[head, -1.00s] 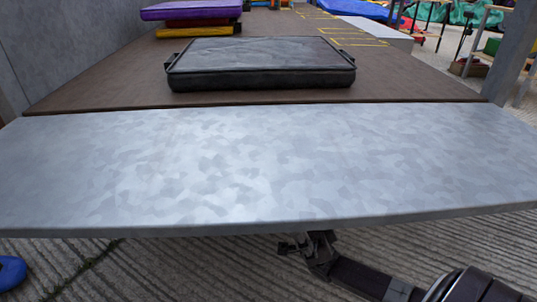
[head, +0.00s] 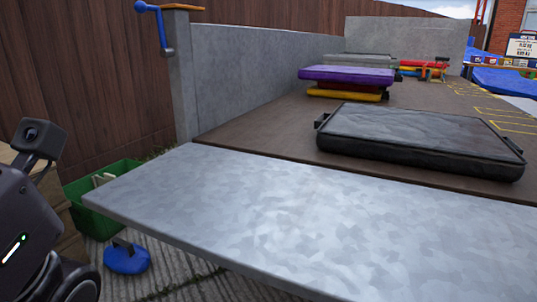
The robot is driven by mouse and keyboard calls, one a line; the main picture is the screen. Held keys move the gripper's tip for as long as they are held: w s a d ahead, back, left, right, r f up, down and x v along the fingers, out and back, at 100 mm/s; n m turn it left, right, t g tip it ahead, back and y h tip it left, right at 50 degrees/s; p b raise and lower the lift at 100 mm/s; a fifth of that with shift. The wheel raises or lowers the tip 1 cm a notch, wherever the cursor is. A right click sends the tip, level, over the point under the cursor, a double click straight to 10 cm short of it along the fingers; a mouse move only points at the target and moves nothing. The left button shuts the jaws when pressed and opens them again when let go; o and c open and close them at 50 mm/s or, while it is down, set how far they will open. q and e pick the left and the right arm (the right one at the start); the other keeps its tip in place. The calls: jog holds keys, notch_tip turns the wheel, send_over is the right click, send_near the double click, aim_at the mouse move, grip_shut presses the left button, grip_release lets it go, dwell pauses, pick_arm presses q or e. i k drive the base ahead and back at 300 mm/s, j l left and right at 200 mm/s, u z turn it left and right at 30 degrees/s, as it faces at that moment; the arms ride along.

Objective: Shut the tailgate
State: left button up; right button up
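The tailgate (head: 230,210) is a grey galvanised metal panel. It lies folded down, about level with the brown trailer bed (head: 225,133), and its left edge and corner show in the head view. Its right part runs out of the frame. A dark part of my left arm (head: 25,215) with a small camera on it stands at the left edge, to the left of the tailgate and apart from it. Neither of my grippers shows.
A black flat case (head: 420,135) lies on the bed near the tailgate. Purple and yellow pads (head: 345,80) lie farther in. A post (head: 182,75) with a blue crank handle (head: 163,30) stands at the bed's left corner. A green crate (head: 95,215) and a blue object (head: 126,258) are on the ground.

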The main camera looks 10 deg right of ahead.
aim_at(315, 234)
jog(key=k, duration=1)
